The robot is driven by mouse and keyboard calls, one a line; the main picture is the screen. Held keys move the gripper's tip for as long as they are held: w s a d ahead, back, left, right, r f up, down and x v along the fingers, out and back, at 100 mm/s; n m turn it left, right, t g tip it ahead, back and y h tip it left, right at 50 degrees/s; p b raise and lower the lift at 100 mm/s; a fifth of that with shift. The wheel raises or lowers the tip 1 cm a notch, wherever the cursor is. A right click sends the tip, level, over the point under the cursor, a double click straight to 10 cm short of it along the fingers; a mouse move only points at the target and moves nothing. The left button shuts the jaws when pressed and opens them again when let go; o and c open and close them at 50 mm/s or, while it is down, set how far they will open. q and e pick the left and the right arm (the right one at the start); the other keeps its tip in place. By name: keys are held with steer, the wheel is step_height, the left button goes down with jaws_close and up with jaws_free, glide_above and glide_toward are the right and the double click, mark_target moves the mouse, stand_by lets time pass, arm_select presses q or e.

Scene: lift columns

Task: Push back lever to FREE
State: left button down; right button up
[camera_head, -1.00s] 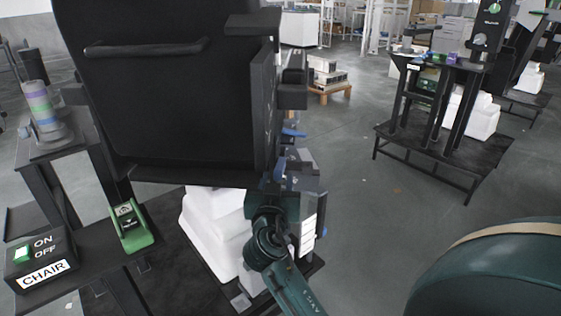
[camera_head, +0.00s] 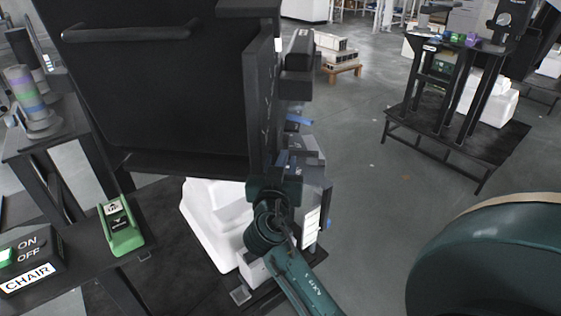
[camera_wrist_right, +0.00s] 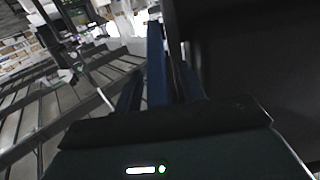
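A blue lever-like bar (camera_head: 299,119) sticks out on the right side of the big black chair-like panel (camera_head: 180,95). In the right wrist view a blue upright bar (camera_wrist_right: 157,65) stands between two dark finger shapes, close to the black panel. My right gripper (camera_head: 283,163) is at the panel's lower right edge, just below the blue bar; its fingers are mostly hidden by my wrist. I cannot tell whether they touch the bar or are closed on it. No FREE marking is readable. My left gripper is not in view.
A control box marked CHAIR, ON and OFF (camera_head: 28,262) and a green device (camera_head: 120,228) are at the lower left. A column of coloured rings (camera_head: 28,95) stands behind. A white stepped base (camera_head: 212,222) is under the panel. Open floor lies right, before a black stand (camera_head: 455,140).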

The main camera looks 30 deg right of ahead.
steer(key=shift+c, duration=0.6)
jaws_close()
